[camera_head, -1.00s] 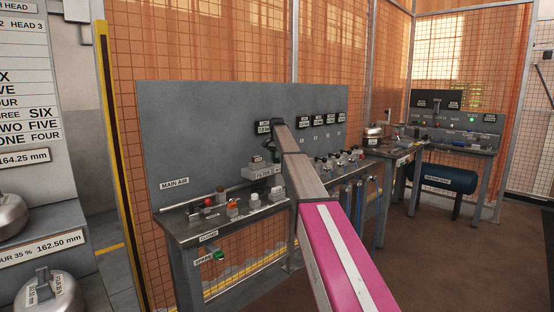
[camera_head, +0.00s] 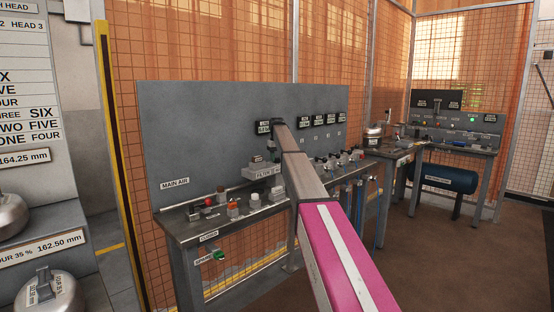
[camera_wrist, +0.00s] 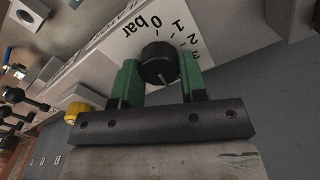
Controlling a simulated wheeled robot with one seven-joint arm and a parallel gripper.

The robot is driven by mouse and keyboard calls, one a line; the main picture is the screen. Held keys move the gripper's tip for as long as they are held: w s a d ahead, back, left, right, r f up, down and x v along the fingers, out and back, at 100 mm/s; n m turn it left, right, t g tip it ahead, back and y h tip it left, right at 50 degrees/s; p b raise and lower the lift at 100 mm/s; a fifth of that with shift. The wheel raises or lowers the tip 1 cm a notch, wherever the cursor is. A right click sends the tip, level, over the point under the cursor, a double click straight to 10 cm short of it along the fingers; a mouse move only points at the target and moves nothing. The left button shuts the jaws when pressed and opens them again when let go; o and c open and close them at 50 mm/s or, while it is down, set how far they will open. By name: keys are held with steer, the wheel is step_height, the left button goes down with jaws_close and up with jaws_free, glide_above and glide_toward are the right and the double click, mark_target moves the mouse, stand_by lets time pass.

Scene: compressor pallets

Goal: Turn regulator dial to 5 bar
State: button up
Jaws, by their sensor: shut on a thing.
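The regulator dial is a round black knob (camera_wrist: 159,64) in the wrist view, with a pale pointer line on its face that points down toward my gripper's palm. A white scale plate (camera_wrist: 140,38) behind it reads 0 bar, 1, 2 and 3 along the visible part. The rest of the scale is hidden behind the knob and a finger. My gripper (camera_wrist: 158,76) has a green finger on each side of the knob and is shut on it. In the head view my arm reaches to the grey panel, and its end largely hides the dial.
The grey back panel (camera_head: 200,135) bears a MAIN AIR label (camera_head: 174,184) and several small black displays. A bench (camera_head: 180,236) below it holds red, orange and white controls. A yellow knob (camera_wrist: 74,113) sits left of my gripper in the wrist view.

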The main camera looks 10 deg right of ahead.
steer(key=shift+n, duration=0.6)
steer(key=o, duration=0.9)
steer(key=shift+r, duration=0.15)
step_height(320, 180, up, 10)
steer(key=shift+r, duration=0.25)
steer(key=shift+s, duration=0.15)
